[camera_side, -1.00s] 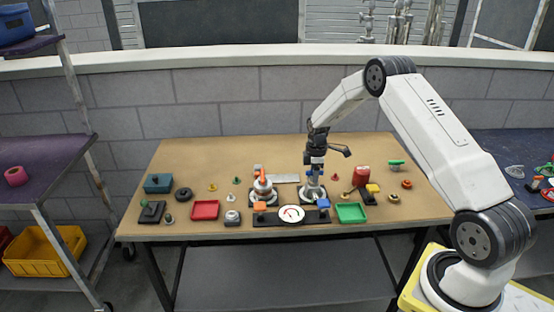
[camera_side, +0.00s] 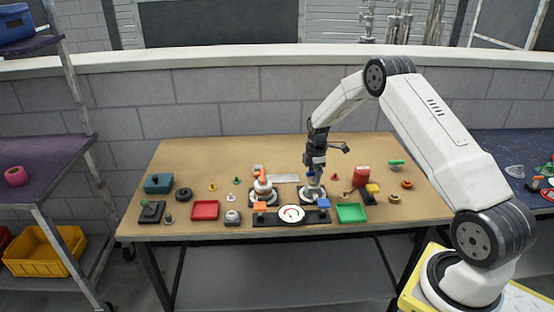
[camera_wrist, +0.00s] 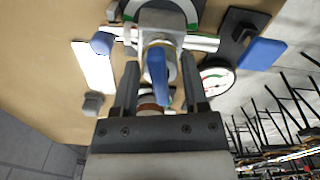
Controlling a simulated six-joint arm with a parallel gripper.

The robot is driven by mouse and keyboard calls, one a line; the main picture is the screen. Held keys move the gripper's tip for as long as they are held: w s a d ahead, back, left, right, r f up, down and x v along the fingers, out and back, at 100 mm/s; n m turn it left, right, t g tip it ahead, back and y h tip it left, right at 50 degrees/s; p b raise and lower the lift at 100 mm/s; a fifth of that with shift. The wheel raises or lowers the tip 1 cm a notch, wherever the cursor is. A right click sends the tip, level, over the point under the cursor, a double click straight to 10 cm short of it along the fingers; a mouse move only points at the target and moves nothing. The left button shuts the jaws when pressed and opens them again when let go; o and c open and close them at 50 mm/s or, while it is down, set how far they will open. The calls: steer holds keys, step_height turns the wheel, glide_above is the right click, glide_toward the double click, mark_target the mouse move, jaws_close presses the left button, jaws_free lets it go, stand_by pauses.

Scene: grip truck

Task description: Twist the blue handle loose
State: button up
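The blue handle (camera_wrist: 157,72) sits on a grey metal valve in the wrist view, pointing toward my gripper. My gripper (camera_wrist: 159,68) has one finger on each side of it, with visible gaps, so it looks open around the handle. In the side view my gripper (camera_side: 313,172) points down over the valve's round base (camera_side: 312,194) and mostly hides the handle. A white dial gauge (camera_side: 291,213) stands in front, and it also shows in the wrist view (camera_wrist: 214,79).
A valve with an orange handle (camera_side: 260,174) stands close to the left. An orange block (camera_side: 260,206) and a blue block (camera_side: 323,203) flank the gauge. A red tray (camera_side: 205,210), a green tray (camera_side: 351,213) and a red can (camera_side: 361,176) are nearby.

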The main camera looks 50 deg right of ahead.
mark_target(313, 177)
steer(key=shift+r, duration=0.15)
steer(key=shift+r, duration=3.6)
steer(key=shift+a+r, duration=0.25)
steer(key=shift+a, duration=0.35)
steer(key=s+a+r+m+t, duration=0.1)
steer(key=s+a+r+m, duration=0.1)
steer(key=s+a+m, duration=0.4)
steer(key=s+a+r+m+t, duration=0.1)
steer(key=s+a+r+m, duration=0.2)
steer(key=s+a, duration=1.1)
steer(key=a+m, duration=0.2)
steer(key=a, duration=0.2)
steer(key=shift+a+r+m+t, duration=0.3)
steer(key=shift+r+m, duration=0.05)
steer(key=shift+m, duration=0.05)
